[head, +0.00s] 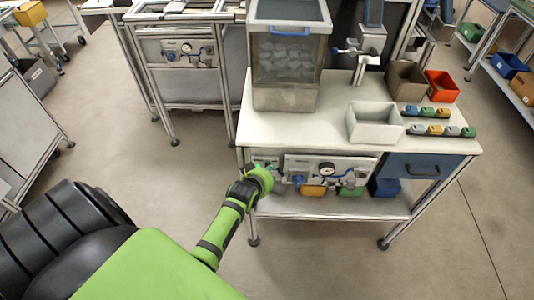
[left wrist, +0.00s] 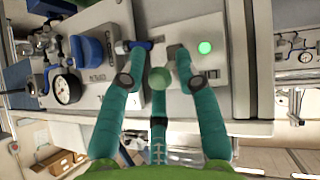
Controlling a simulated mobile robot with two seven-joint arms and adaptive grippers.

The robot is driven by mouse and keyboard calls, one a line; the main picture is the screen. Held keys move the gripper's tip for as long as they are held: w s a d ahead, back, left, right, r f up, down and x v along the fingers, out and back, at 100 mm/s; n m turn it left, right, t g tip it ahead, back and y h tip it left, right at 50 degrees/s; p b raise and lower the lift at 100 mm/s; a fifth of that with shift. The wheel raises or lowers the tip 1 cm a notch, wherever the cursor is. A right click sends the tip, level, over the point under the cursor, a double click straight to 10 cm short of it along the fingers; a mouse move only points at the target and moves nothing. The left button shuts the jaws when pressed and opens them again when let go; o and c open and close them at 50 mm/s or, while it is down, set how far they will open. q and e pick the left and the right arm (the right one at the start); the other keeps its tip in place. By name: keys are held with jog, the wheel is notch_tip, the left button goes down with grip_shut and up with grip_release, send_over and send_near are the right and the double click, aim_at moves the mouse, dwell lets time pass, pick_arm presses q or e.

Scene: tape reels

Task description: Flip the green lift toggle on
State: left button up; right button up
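My left gripper (head: 262,178) is at the left end of the control panel (head: 330,166) under the worktable's front edge. In the left wrist view its teal fingers (left wrist: 158,62) are spread apart with their tips close over the panel, and nothing is held between them. A round bright green light or button (left wrist: 205,47) shows on the panel just right of the right finger. A small blue-handled part (left wrist: 132,46) is by the left fingertip; whether they touch is unclear. I cannot clearly make out the green lift toggle; the fingers may hide it. My right gripper is not in view.
A pressure gauge (left wrist: 67,89) and a blue knob (left wrist: 87,50) sit on the panel beside the left finger. On the worktable (head: 300,128) are a clear-sided tank (head: 287,60) and a white bin (head: 375,122). Colored bins, including an orange one (head: 313,190), stand below.

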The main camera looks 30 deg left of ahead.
pick_arm(q)
jog(key=shift+f, duration=0.1)
jog(key=shift+s, duration=0.2)
jog(key=v, duration=1.1)
jog(key=shift+r, duration=0.4)
jog(key=shift+d+f, duration=0.1)
jog(key=shift+d, duration=0.05)
